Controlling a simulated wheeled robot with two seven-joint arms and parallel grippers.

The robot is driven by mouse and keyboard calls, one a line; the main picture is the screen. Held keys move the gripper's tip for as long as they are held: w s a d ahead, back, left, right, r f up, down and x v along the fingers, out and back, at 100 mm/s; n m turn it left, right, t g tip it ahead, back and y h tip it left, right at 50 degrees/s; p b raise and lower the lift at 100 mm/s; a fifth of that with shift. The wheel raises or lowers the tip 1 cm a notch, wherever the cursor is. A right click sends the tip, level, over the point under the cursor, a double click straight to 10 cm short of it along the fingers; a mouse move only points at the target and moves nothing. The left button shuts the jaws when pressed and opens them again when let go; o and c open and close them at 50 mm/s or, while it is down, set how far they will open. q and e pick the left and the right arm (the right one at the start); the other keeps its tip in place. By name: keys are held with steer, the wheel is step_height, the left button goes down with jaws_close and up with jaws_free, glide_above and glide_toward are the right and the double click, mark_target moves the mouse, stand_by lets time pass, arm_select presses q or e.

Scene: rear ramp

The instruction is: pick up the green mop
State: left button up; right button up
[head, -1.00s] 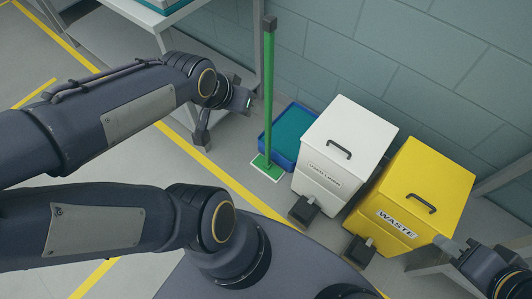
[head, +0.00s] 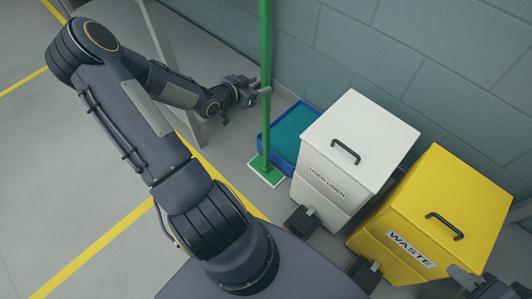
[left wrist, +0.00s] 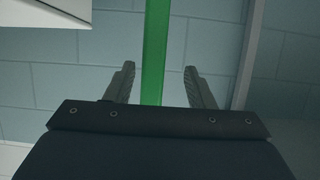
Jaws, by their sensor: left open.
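The green mop stands upright by the wall, its green handle (head: 265,80) rising out of the top of the head view and its flat head (head: 266,170) on the floor. My left gripper (head: 262,88) is open at the handle, partway up. In the left wrist view, the green handle (left wrist: 155,45) runs between the two spread fingers (left wrist: 159,67), with a gap on each side. I cannot tell how deep it sits between them. My right gripper (head: 462,278) shows only partly at the bottom right, in front of the yellow bin, far from the mop.
A blue tray (head: 277,137) lies on the floor just behind the mop head. The white used linen bin (head: 350,140) and yellow waste bin (head: 440,195) stand to its right, with pedals in front. A grey table leg (head: 165,45) stands left, near my left arm. The block wall is close behind.

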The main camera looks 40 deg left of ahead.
mark_target(270, 81)
arm_select(q)
steer(key=x, duration=0.1)
steer(key=b+x, duration=0.1)
steer(key=x, duration=0.3)
steer(key=shift+d+r+b, duration=0.15)
steer(key=shift+d+b, duration=0.2)
steer(key=shift+d, duration=0.05)
steer(key=shift+w, duration=0.25)
steer(key=c, duration=1)
steer(key=shift+r, duration=0.1)
jaws_close()
steer(key=shift+r, duration=0.15)
